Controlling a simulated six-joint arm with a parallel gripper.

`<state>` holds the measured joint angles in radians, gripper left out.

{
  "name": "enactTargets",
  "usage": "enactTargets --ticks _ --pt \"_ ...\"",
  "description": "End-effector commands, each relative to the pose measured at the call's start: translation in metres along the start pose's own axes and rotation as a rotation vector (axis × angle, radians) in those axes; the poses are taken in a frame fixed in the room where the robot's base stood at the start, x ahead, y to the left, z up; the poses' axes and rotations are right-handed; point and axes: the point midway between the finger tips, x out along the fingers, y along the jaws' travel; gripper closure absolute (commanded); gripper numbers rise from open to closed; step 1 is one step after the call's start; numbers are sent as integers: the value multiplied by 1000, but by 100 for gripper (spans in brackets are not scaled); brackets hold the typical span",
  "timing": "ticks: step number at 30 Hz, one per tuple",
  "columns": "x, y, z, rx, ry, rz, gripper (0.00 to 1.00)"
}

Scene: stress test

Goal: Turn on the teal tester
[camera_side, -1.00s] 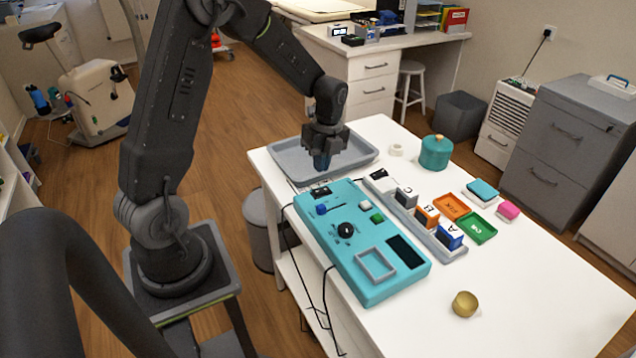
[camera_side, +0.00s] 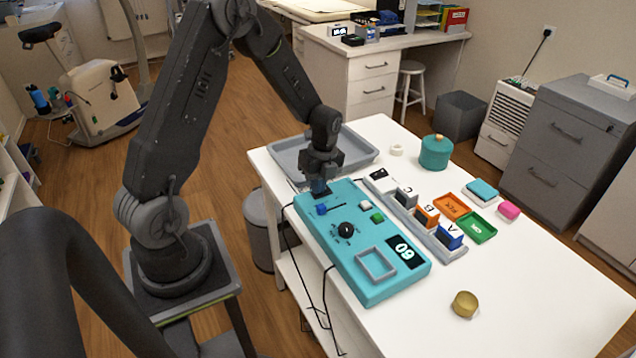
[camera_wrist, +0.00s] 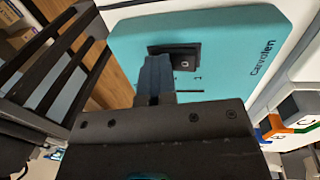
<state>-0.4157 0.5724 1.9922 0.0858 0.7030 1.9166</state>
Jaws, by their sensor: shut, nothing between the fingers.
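The teal tester (camera_side: 353,286) lies on the white table, with a black dial (camera_side: 346,230), a blue slider knob (camera_side: 321,209), a white button, a green button and a square grey frame. Its dark display (camera_side: 404,252) is lit with white characters that look like "60". My gripper (camera_side: 320,186) is shut and empty, pointing down at the black rocker switch at the tester's far end. In the wrist view the closed fingers (camera_wrist: 155,80) are at the left part of the switch (camera_wrist: 184,60), whose "O" mark shows; the fingers hide the rest. Contact cannot be judged exactly.
A grey tray (camera_side: 357,150) lies behind my gripper. To the right are a rack of lettered blocks C, B and A (camera_side: 428,216), orange and green trays (camera_side: 481,228), and a teal jar (camera_side: 435,152). A brass-coloured knob (camera_side: 465,304) sits on clear table at the front.

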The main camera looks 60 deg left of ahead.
Motion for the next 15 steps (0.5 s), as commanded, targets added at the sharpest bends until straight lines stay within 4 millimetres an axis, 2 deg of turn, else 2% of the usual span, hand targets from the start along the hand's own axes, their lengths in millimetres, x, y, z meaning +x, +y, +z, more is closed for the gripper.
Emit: enactTargets --ticks 8,15 --pt "3 0 0 2 1 7 100" --pt "-1 -12 -1 2 0 1 100"
